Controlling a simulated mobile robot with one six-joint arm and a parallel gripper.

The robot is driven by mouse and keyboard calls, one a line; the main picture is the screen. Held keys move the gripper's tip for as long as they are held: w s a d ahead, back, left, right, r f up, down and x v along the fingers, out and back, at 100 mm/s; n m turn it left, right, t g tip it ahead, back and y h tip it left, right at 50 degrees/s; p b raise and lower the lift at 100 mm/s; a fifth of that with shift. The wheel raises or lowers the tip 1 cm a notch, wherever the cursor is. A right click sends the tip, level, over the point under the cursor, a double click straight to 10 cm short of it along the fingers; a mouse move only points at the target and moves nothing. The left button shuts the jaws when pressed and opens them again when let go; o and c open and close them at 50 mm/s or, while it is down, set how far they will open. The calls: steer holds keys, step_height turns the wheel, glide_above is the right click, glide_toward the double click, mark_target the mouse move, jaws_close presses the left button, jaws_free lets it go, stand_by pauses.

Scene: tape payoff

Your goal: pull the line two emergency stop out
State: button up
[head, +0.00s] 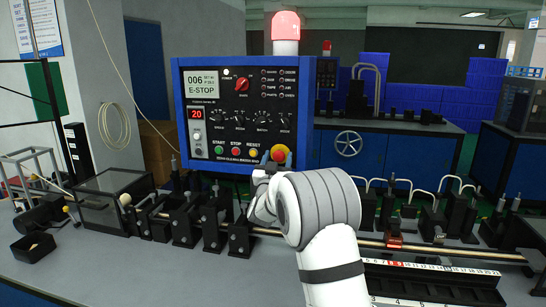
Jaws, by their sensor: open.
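A red emergency stop button (279,152) with yellow around it sits at the lower right of the blue-framed control panel (237,113). The panel's display (220,86) reads "006" and "E-STOP". I cannot read a line number on the panel. My gripper (270,168) is open, just below and slightly left of the button in the picture. My white wrist and forearm cover much of the space in front of it. The fingertips are small and partly hidden, so I cannot tell whether they touch the button.
A red beacon (286,27) stands lit on the panel. Green, red and yellow buttons sit left of the stop. Black machine blocks and a metal rod (450,250) run along the bench below. A second panel (327,75) stands behind at the right.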

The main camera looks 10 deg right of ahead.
steer(key=shift+w, duration=0.1)
steer(key=shift+c, duration=0.6)
jaws_close()
